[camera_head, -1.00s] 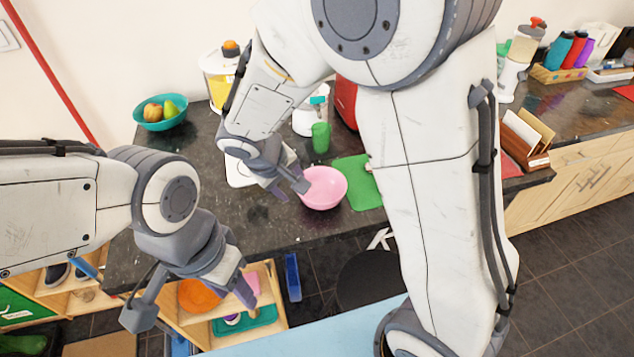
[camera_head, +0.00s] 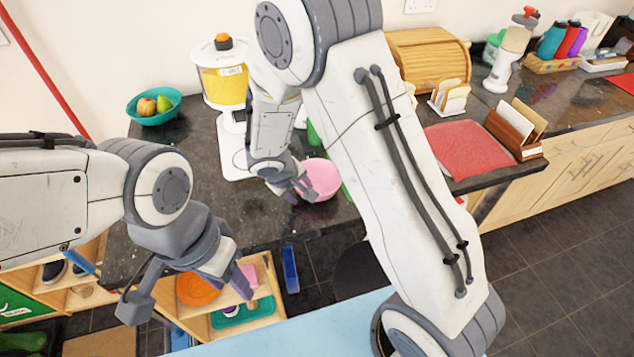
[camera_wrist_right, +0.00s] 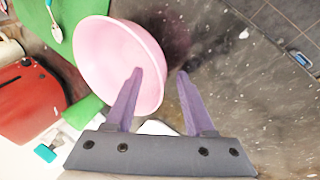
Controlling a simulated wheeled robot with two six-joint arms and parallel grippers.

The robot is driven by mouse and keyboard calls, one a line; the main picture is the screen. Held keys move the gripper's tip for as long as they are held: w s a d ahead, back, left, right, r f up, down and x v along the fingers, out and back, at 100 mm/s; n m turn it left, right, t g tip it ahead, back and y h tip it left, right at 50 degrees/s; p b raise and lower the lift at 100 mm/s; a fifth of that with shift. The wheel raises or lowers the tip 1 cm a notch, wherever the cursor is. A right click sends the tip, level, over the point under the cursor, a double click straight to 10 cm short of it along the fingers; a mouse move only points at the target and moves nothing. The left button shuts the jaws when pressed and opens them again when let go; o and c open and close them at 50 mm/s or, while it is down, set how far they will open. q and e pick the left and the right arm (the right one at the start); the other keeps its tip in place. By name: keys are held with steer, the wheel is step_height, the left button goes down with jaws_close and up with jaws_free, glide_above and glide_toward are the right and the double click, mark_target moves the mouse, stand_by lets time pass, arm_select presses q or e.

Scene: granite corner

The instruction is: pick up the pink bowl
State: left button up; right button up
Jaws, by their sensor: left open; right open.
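The pink bowl (camera_head: 321,179) sits upright on the dark granite counter, partly covered by my right arm and gripper. My right gripper (camera_head: 301,192) is at the bowl's near-left rim, open. In the right wrist view the bowl (camera_wrist_right: 118,62) is at upper left. One finger of the right gripper (camera_wrist_right: 160,88) overlaps the bowl's inside and the other is outside its rim, over bare counter. I cannot tell whether either touches it. My left gripper (camera_head: 238,284) is open and empty, in front of the counter above the low shelves.
A teal fruit bowl (camera_head: 153,117) and a yellow juice dispenser (camera_head: 224,84) stand behind to the left. A green board (camera_wrist_right: 82,12) and a red appliance (camera_wrist_right: 30,100) are close to the bowl. A red mat (camera_head: 466,148) lies right. Counter left of the bowl is clear.

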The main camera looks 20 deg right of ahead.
steer(key=c, duration=0.8)
jaws_close()
steer(key=shift+s, duration=0.1)
stand_by(0.4)
